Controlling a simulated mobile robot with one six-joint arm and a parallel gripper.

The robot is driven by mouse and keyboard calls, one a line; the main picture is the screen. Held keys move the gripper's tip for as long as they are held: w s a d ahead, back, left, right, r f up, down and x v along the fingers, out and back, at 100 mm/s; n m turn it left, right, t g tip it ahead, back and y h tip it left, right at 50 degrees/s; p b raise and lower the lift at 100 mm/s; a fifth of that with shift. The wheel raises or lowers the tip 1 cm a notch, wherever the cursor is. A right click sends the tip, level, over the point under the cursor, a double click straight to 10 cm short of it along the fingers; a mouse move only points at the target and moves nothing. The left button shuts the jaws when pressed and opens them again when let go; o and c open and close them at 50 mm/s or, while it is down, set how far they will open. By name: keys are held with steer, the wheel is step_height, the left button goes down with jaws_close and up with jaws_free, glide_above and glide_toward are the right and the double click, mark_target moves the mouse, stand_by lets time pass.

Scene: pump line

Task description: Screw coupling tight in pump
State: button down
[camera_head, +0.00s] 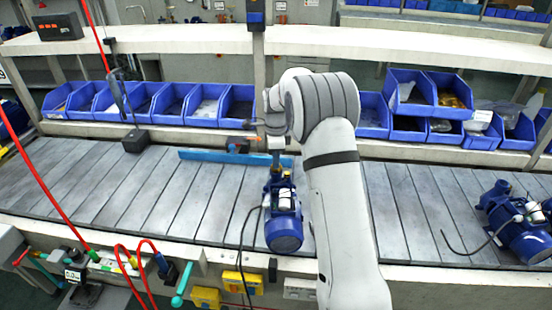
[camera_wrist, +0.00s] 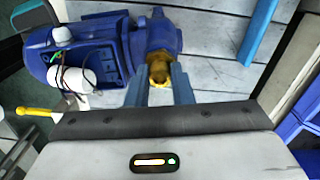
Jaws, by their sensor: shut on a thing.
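The blue pump (camera_head: 284,228) lies on the grey slatted conveyor in front of my arm; it also shows in the wrist view (camera_wrist: 95,45). The brass-coloured coupling (camera_wrist: 158,68) sits at the pump's end in the wrist view, in line with its opening. My gripper (camera_wrist: 158,84) has one blue-grey finger on each side of the coupling and is shut on it. How deep the coupling sits in the pump is hidden. In the head view my gripper (camera_head: 276,158) points down at the pump's far end, and the coupling cannot be made out.
A second blue pump (camera_head: 522,235) with a dark cable lies at the right of the conveyor. A long blue bar (camera_head: 205,157) lies behind the first pump. Blue bins (camera_head: 375,112) line the back. Red hoses (camera_head: 40,185) hang at the left.

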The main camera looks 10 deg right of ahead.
steer(key=shift+m, duration=1.7)
steer(key=m, duration=0.3)
steer(key=shift+m, duration=0.3)
steer(key=c, duration=1.3)
jaws_free()
steer(key=shift+w, duration=0.1)
steer(key=shift+c, duration=0.2)
steer(key=n, duration=0.3)
steer(key=shift+n, duration=0.3)
